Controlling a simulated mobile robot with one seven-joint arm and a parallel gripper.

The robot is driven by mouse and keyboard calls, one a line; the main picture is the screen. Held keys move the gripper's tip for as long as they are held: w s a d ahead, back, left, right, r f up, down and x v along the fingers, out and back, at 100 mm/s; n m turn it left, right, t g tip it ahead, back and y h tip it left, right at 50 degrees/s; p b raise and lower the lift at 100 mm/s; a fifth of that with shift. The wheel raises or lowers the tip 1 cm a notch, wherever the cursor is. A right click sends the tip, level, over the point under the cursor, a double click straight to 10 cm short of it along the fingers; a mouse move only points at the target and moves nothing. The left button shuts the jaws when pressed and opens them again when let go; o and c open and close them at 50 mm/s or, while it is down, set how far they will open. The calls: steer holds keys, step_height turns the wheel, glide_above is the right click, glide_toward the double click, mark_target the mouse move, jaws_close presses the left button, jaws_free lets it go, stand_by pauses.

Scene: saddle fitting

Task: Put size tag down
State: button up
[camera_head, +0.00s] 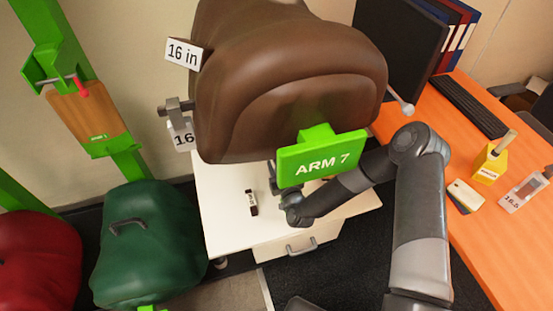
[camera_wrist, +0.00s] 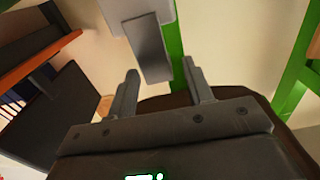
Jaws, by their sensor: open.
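In the head view my gripper is mostly hidden behind the saddle. Another label (camera_head: 183,52) reading "16 in" is at the saddle's upper left.
A green "ARM 7" sign (camera_head: 322,158) is in front of the saddle. A white cabinet (camera_head: 225,220) stands below, with a small dark item (camera_head: 252,202) on top. A "16.5" tag (camera_head: 522,191) lies on the orange desk (camera_head: 480,235). Green (camera_head: 150,245) and red (camera_head: 35,260) saddles are at left.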

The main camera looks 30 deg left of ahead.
steer(key=v, duration=0.8)
steer(key=shift+s+d, duration=0.15)
